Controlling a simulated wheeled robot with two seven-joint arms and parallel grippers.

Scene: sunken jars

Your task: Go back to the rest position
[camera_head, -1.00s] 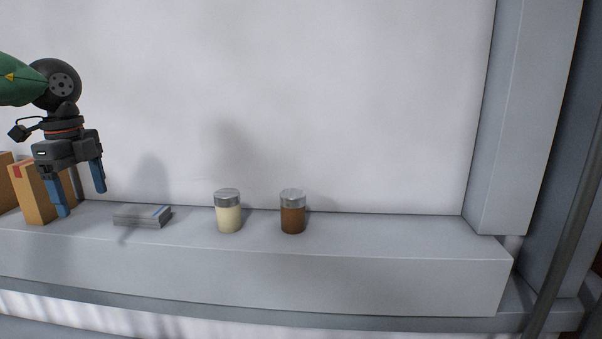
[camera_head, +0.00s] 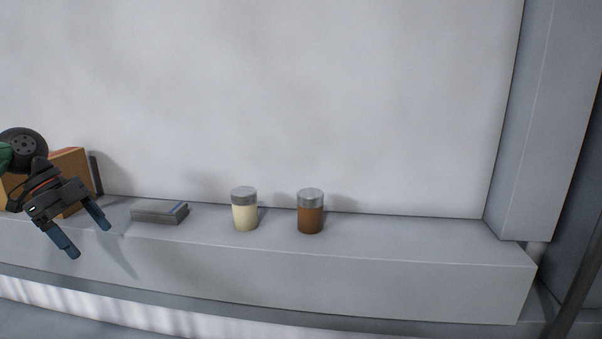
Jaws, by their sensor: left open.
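My left gripper (camera_head: 88,241) is at the left of the head view, tilted, with its two blue fingers apart and nothing between them. It hangs in front of the ledge's left part, apart from the jars. A cream jar with a grey lid (camera_head: 244,212) stands upright on the ledge. A brown jar with a grey lid (camera_head: 310,214) stands upright to its right. My right gripper is not in view.
The grey ledge (camera_head: 420,256) runs along a white wall. A flat grey box (camera_head: 158,212) lies between my left gripper and the cream jar. Cardboard boxes (camera_head: 72,166) stand behind the gripper. A grey pillar (camera_head: 545,120) rises at the right. The ledge right of the brown jar is clear.

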